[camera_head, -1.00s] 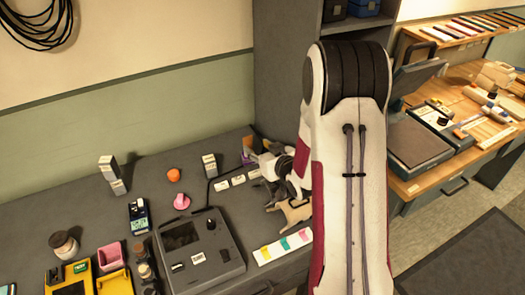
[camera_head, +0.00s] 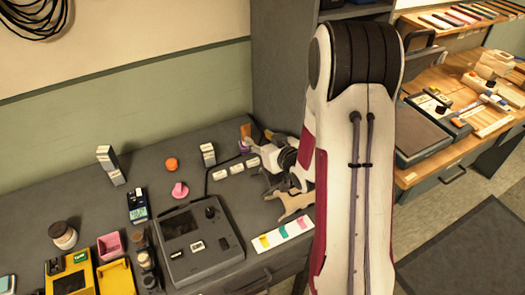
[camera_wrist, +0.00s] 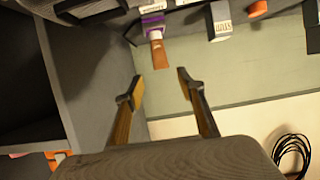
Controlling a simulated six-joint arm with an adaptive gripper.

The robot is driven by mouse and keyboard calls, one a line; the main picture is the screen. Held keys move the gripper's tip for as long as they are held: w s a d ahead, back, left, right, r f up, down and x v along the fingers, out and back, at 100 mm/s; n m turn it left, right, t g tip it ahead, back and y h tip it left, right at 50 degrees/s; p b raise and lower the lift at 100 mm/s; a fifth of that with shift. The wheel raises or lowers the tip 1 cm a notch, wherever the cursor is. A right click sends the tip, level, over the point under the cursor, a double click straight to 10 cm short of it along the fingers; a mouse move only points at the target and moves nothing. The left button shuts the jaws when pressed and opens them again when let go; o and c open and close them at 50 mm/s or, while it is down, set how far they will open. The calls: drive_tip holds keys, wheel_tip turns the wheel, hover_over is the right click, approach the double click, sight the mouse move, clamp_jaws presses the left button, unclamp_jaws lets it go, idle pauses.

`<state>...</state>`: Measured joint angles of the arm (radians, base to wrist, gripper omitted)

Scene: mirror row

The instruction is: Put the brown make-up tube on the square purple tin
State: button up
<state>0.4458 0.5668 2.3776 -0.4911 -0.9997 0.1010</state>
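The brown make-up tube (camera_wrist: 157,50) stands at the back of the grey bench; the wrist view shows it upside down. Its white end meets the square purple tin (camera_wrist: 153,19), and it appears to stand upright on it. In the head view the tube (camera_head: 245,132) shows above the purple tin (camera_head: 243,147), which is partly hidden by my gripper (camera_head: 258,154). In the wrist view my gripper (camera_wrist: 171,73) is open, with nothing between its fingers. The tube lies just beyond the fingertips, seemingly clear of them.
White blocks (camera_head: 237,169) lie left of my gripper. A grey console (camera_head: 200,240), an orange item (camera_head: 171,164) and a pink item (camera_head: 180,190) stand further left. A tall grey cabinet rises behind.

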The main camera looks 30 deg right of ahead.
drive_tip(key=shift+r, duration=0.15)
drive_tip(key=s+a+r+g+h, duration=0.2)
drive_tip(key=s+a+r+g, duration=0.25)
drive_tip(key=s+r, duration=0.75)
drive_tip(key=s+a+r+g+y, duration=0.1)
drive_tip(key=s+a, duration=0.4)
drive_tip(key=s, duration=0.5)
drive_tip(key=s+a+r+g+y, duration=0.1)
drive_tip(key=s+a, duration=0.4)
drive_tip(key=s, duration=0.6)
wheel_tip(320, 180, up, 3)
drive_tip(key=shift+s+a+f+g, duration=0.15)
drive_tip(key=shift+s+a+g, duration=0.15)
drive_tip(key=shift+g, duration=0.35)
